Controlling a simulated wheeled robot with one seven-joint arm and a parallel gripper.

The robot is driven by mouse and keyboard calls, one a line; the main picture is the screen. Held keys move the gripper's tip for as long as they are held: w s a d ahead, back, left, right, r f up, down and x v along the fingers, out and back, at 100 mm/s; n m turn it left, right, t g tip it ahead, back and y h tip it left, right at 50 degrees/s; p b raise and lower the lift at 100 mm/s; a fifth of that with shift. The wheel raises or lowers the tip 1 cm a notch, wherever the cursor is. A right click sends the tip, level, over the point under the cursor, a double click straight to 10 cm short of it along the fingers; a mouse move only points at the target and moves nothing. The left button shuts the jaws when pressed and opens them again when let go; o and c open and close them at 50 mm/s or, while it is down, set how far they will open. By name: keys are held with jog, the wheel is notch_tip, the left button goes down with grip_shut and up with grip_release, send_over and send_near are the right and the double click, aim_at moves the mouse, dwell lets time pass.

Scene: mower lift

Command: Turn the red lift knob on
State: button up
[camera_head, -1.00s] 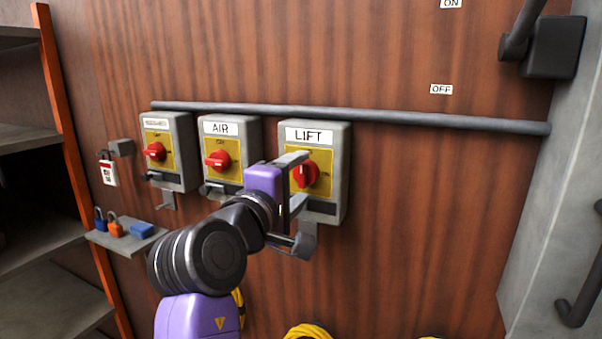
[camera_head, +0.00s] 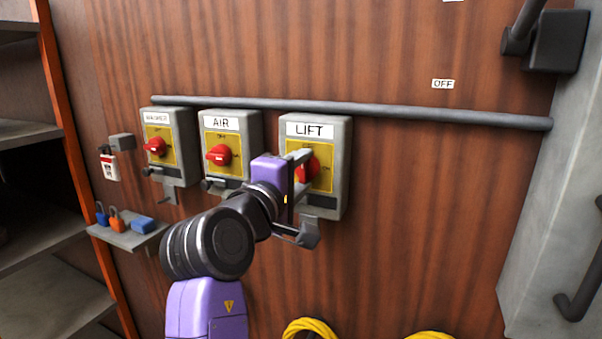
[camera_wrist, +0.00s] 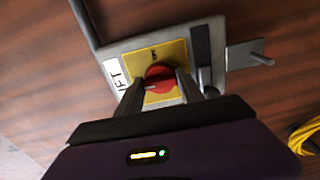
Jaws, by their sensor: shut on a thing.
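The red lift knob (camera_head: 312,167) sits on the yellow plate of the grey LIFT box (camera_head: 336,188) on the wood wall. My gripper (camera_head: 300,168) is at the knob and partly covers it in the head view. In the wrist view my gripper (camera_wrist: 158,88) has its fingers on both sides of the red knob (camera_wrist: 160,76), shut on it. A pale mark shows on the knob near the left finger. The LIFT label (camera_head: 310,130) is above the plate; the plate's small lettering is partly hidden.
The AIR box (camera_head: 250,130) and another box (camera_head: 183,130), each with a red knob, stand to the left. A grey pipe (camera_head: 430,114) runs above them. A small shelf (camera_head: 108,234) holds padlocks. Yellow coils (camera_head: 310,328) hang below.

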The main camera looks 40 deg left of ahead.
jog(key=shift+f, duration=0.1)
jog(key=m+b, duration=0.3)
jog(key=m, duration=0.1)
jog(key=shift+f, duration=0.15)
jog(key=m+b, duration=0.3)
jog(key=m, duration=0.2)
jog(key=m+b, duration=0.3)
jog(key=m, duration=0.1)
jog(key=shift+m, duration=0.4)
jog(key=shift+m+b, duration=0.95)
jog(key=shift+m, duration=0.95)
jog(key=o, duration=1.3)
jog(key=shift+r, duration=0.2)
